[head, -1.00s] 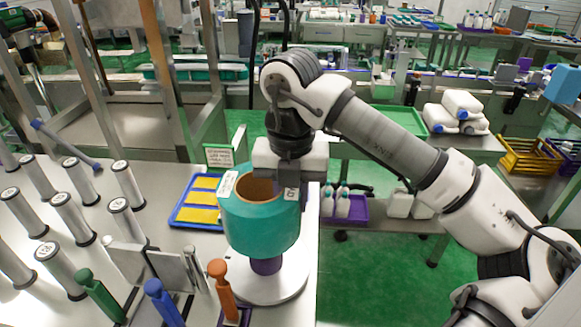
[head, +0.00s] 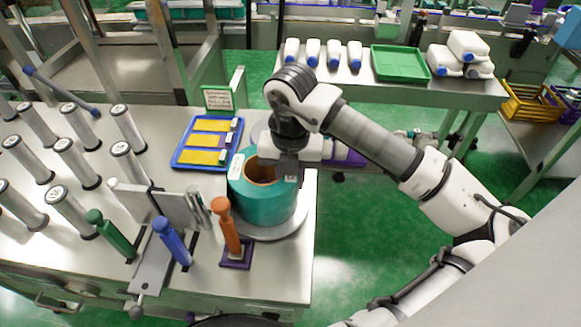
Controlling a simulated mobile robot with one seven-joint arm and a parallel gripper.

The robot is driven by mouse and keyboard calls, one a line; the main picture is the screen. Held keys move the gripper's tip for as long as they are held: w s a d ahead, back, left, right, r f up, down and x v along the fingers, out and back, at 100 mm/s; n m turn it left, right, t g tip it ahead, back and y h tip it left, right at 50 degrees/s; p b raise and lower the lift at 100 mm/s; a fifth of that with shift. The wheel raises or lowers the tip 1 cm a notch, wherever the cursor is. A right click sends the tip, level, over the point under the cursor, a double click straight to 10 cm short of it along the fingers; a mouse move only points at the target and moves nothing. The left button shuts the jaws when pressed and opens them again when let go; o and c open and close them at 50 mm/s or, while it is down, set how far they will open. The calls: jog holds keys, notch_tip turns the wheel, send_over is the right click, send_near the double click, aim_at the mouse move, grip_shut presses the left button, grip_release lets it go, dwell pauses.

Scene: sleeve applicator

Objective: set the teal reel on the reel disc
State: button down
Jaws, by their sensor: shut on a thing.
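The teal reel (head: 268,205) is a wide teal roll with a brown cardboard core. It is low over the round grey reel disc (head: 293,227) at the right front of the bench, and its lower edge appears at or very near the disc surface. I cannot tell whether it touches. The purple hub that belongs to the disc is hidden by the reel. My gripper (head: 289,172) points down at the reel's right rim and is shut on its wall; the fingertips are mostly hidden.
An orange-handled tool (head: 227,228) stands close in front of the reel, beside blue (head: 172,242) and green (head: 110,234) ones. A blue tray (head: 207,143) with yellow pads lies behind left. Several grey posts (head: 75,162) fill the left bench. A sign (head: 217,99) stands behind.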

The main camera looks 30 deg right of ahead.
dwell(0.3)
jog(key=c, duration=1.2)
grip_release()
jog(key=shift+o, duration=0.2)
jog(key=shift+r, duration=0.2)
notch_tip(320, 180, up, 12)
jog(key=b, duration=0.2)
jog(key=shift+b, duration=0.3)
jog(key=shift+f, duration=0.15)
